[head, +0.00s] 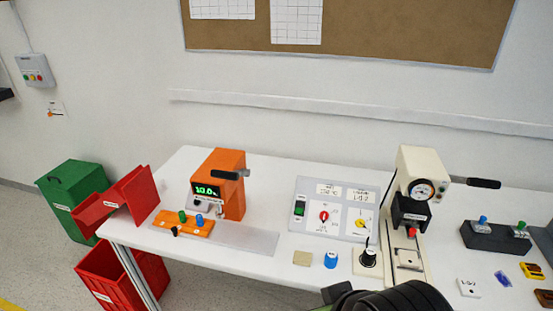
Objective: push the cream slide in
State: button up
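The cream press (418,170) stands right of centre on the white table, with a round gauge, a black head and a lever pointing right. Its cream slide (408,260) lies low at the front of the press, below the black head, and reaches toward the table's front edge. A small part with a red top (412,232) sits at the slide's back end, under the head. How far the slide is out is hard to tell. A black ribbed part of my arm shows at the bottom edge, just in front of the slide. My gripper's fingertips are not visible.
An orange press (228,175) stands at the left. Between the presses is a switch panel (332,210). A black knob (369,257) and a blue cap (331,260) lie close left of the slide. A dark fixture (490,238) stands at right. Red bins flank the table's left end.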

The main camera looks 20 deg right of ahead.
aim_at(402, 275)
jog(key=z, duration=0.4)
jog(key=l+z, duration=0.1)
jog(key=z, duration=0.65)
jog(key=l+z, duration=0.1)
jog(key=z, duration=0.25)
jog(key=i+j+u, duration=0.1)
jog(key=j+u, duration=0.2)
jog(key=u, duration=0.15)
jog(key=i+j+u, duration=0.15)
jog(key=j+u, duration=0.15)
jog(key=u, duration=0.15)
